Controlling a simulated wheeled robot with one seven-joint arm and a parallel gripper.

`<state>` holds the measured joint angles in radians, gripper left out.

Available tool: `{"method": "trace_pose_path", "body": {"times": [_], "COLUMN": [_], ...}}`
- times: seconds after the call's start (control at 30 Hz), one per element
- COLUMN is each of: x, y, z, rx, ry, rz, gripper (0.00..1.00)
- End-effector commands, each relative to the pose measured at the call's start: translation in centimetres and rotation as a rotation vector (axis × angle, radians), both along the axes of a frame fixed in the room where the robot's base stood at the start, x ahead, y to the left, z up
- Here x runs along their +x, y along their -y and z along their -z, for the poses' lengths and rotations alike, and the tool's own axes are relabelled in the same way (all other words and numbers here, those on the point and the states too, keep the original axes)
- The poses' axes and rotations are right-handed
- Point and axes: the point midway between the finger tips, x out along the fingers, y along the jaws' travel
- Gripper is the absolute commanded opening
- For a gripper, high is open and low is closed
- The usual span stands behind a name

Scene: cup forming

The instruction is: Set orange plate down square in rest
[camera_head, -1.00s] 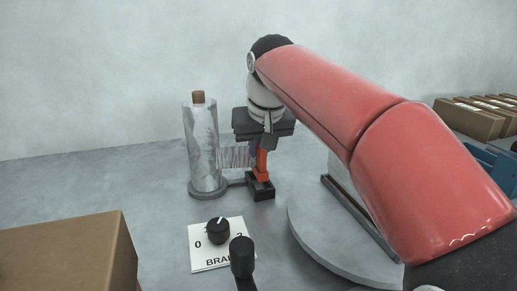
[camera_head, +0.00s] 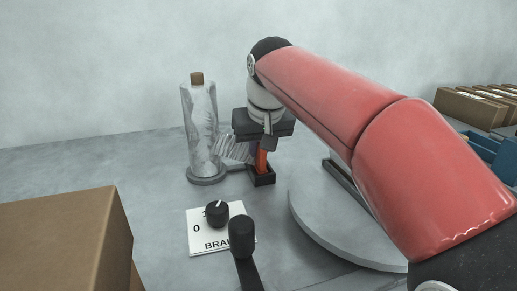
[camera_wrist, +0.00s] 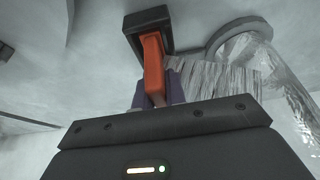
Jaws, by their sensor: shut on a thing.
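The orange plate (camera_head: 261,160) stands roughly upright below my gripper (camera_head: 262,146) in the head view. In the wrist view the orange plate (camera_wrist: 153,65) is between the purple fingers of my gripper (camera_wrist: 157,92), which is shut on it. The black rest (camera_head: 263,179) is a small open-topped box on the grey surface under the plate. In the wrist view the plate's lower end overlaps the opening of the rest (camera_wrist: 147,19). I cannot tell whether it touches the bottom or sits fully square.
A clear cylinder (camera_head: 203,135) with a crinkled sheet (camera_head: 234,150) stands close left of the rest. A knob panel (camera_head: 203,240), a black handle (camera_head: 242,236) and a cardboard box (camera_head: 60,245) are in front. A round grey disc (camera_head: 320,222) is at right.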

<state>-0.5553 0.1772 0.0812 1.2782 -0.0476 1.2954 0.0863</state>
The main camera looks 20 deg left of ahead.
Motion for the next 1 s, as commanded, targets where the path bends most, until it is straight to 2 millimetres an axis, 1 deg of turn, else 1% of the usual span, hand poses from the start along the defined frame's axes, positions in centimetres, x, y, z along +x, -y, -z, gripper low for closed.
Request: {"method": "trace_pose_path", "body": {"times": [0.73, 0.77, 0.8, 0.93, 1.0], "x": [0.00, 0.00, 0.00, 0.01, 0.02], "y": [0.00, 0.00, 0.00, 0.01, 0.00], "z": [0.82, 0.86, 0.88, 0.92, 0.95], "rx": [-0.003, -0.003, -0.003, -0.004, -0.004], "ry": [-0.004, -0.005, -0.005, -0.006, -0.006], "rz": [0.000, 0.000, 0.000, 0.000, 0.000], "gripper": [0.00, 0.15, 0.20, 0.37, 0.38]}}
